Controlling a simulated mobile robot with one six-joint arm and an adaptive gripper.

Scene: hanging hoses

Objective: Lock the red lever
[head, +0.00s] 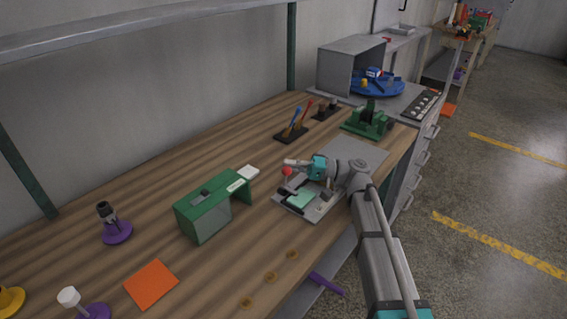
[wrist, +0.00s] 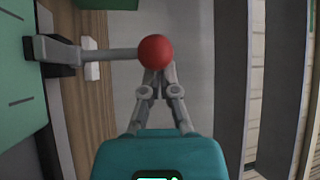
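The red lever has a round red knob (head: 287,171), standing above a grey plate (head: 322,210) that carries a pale green block. In the wrist view the red knob (wrist: 155,52) sits at the end of a grey rod, which runs left to a bracket (wrist: 55,50). My gripper (head: 290,162) is right at the knob, its teal wrist just to the right. In the wrist view my gripper's fingers (wrist: 158,74) come together at the knob's lower edge. The knob hides the very tips, so I cannot tell whether they touch it. No object shows between the fingers.
A green box-like frame (head: 205,218) stands left of the plate. A green vise-like fixture (head: 369,121) and a pen holder (head: 291,133) stand farther back. An orange square (head: 151,284) lies at the front left. Wood around the frame is mostly bare.

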